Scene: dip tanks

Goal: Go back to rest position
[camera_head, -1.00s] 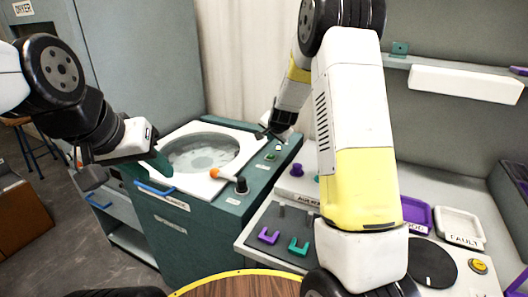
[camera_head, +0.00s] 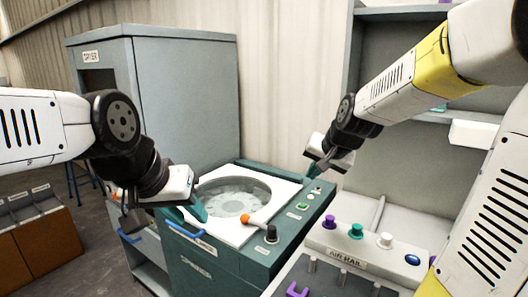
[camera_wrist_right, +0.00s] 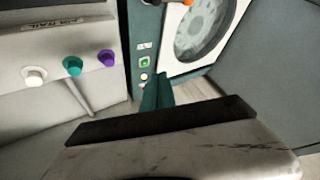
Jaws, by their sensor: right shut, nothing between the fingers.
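My left gripper (camera_head: 197,208) hangs at the left edge of the teal dip tank, its teal finger near the white top (camera_head: 245,236); whether its fingers are apart is unclear. My right gripper (camera_head: 313,172) is above the tank's back right corner, near the button panel. In the right wrist view its teal fingers (camera_wrist_right: 156,92) are together with nothing between them. The tank's round window (camera_head: 236,196) is closed over by a clear lid, with an orange-knobbed lever (camera_head: 247,218) at its front.
A grey dryer cabinet (camera_head: 187,100) stands behind the tank at the left. At the right, the air rail (camera_head: 345,257) carries purple, teal and white knobs. A shelf unit (camera_head: 385,165) is behind it. A brown bench (camera_head: 40,245) stands at the far left. Open floor lies between bench and tank.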

